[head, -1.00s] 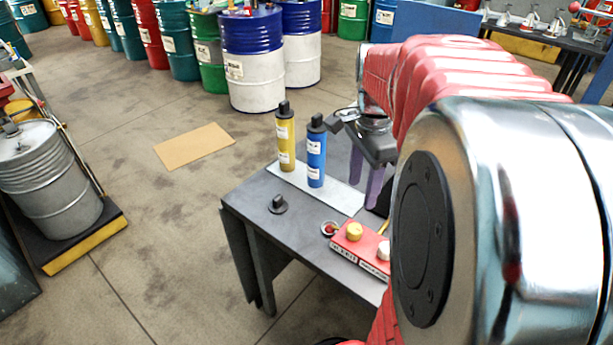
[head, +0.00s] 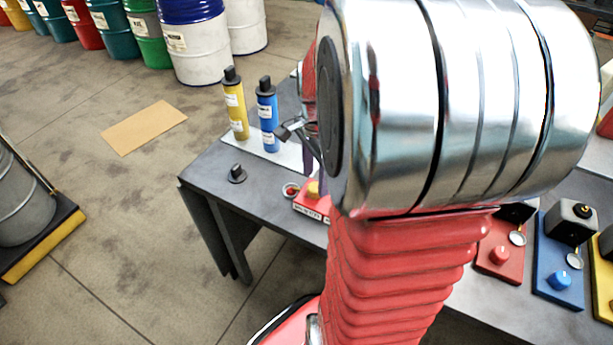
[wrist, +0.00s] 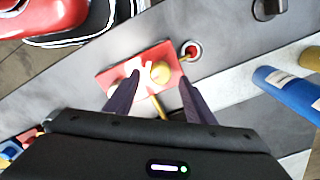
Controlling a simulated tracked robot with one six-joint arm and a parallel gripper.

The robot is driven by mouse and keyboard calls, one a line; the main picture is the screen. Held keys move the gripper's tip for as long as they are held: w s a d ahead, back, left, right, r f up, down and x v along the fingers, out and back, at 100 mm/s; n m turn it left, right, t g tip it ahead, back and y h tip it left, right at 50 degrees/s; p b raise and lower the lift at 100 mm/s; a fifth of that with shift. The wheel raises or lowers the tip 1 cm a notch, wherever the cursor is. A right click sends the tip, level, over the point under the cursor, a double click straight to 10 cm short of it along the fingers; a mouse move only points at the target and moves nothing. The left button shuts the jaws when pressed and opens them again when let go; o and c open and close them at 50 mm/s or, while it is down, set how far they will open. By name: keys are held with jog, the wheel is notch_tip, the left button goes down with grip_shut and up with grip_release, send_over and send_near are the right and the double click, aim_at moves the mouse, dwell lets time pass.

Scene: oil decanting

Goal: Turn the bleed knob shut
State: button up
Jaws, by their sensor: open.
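A red block (wrist: 108,79) lies on the grey bench in the wrist view, with a round yellow knob (wrist: 160,72) and a white knob-like part (wrist: 140,75) on top. I cannot tell which one is the bleed knob. A yellow lever or rod shows beside the block. My gripper (wrist: 158,78) is open, its two dark purple fingers apart on either side of the knobs; nothing is held. I cannot tell its height above them. In the head view the red block (head: 311,204) is partly hidden by my arm, and so is most of my gripper.
A small red button in a ring (wrist: 190,50) sits beside the block. A blue bottle (head: 267,115) and a yellow bottle (head: 236,105) stand on a pale strip. A black knob (head: 236,174) is near the bench edge. More coloured blocks (head: 560,262) stand at the right.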

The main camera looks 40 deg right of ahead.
aim_at(315, 187)
jog(key=shift+f, duration=1.6)
jog(key=shift+c, duration=0.5)
jog(key=c, duration=0.9)
jog(key=shift+a, duration=0.2)
jog(key=shift+c, duration=0.3)
jog(key=shift+d, duration=0.15)
